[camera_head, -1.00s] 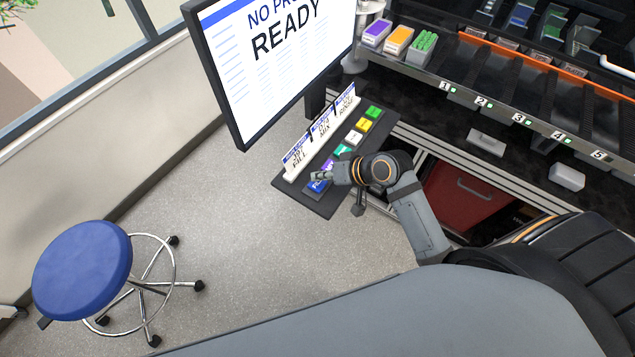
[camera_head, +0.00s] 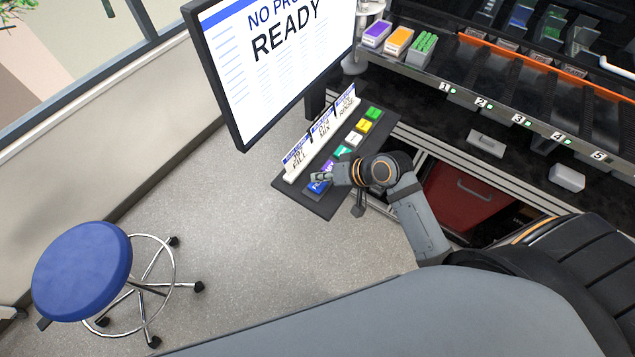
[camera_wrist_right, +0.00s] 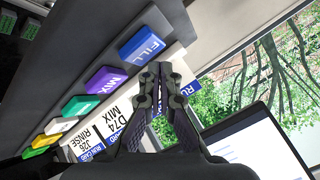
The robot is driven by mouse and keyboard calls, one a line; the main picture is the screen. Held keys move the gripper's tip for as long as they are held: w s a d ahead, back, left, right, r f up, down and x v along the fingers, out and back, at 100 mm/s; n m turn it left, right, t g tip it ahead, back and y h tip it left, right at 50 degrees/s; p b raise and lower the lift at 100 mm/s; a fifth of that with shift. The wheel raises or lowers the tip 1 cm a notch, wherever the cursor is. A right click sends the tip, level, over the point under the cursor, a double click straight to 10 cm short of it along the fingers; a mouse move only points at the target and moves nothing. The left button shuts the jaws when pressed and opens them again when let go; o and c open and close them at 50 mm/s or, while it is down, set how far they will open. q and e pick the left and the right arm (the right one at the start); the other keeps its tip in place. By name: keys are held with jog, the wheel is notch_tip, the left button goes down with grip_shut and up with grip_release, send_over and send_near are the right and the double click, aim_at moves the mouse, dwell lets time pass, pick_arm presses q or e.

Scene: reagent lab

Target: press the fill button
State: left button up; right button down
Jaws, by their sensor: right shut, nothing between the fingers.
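The blue FILL button (camera_wrist_right: 142,45) is at the end of the button row in the right wrist view. In the head view the blue button (camera_head: 317,187) shows in part, at the near end of the panel (camera_head: 327,206). My right gripper (camera_head: 316,177) is shut and empty, with its fingertips over the blue button's end of the panel. In the right wrist view the fingertips (camera_wrist_right: 160,70) appear just below the FILL button, apart from it in the picture. I cannot tell whether they touch anything. My left gripper is not in view.
Upright label cards (camera_head: 298,158) stand along the panel's left side. A monitor (camera_head: 272,60) reading READY stands behind. A blue stool (camera_head: 82,272) is on the floor at left.

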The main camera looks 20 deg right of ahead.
aim_at(320, 185)
jog(key=shift+f, duration=0.15)
jog(key=shift+f, duration=0.3)
jog(key=shift+f, duration=0.5)
dwell(0.8)
jog(key=shift+r+p, duration=0.9)
jog(key=shift+p, duration=0.1)
notch_tip(320, 185, up, 5)
jog(key=p, duration=0.5)
jog(key=shift+r+p, duration=0.15)
jog(key=shift+p, duration=0.2)
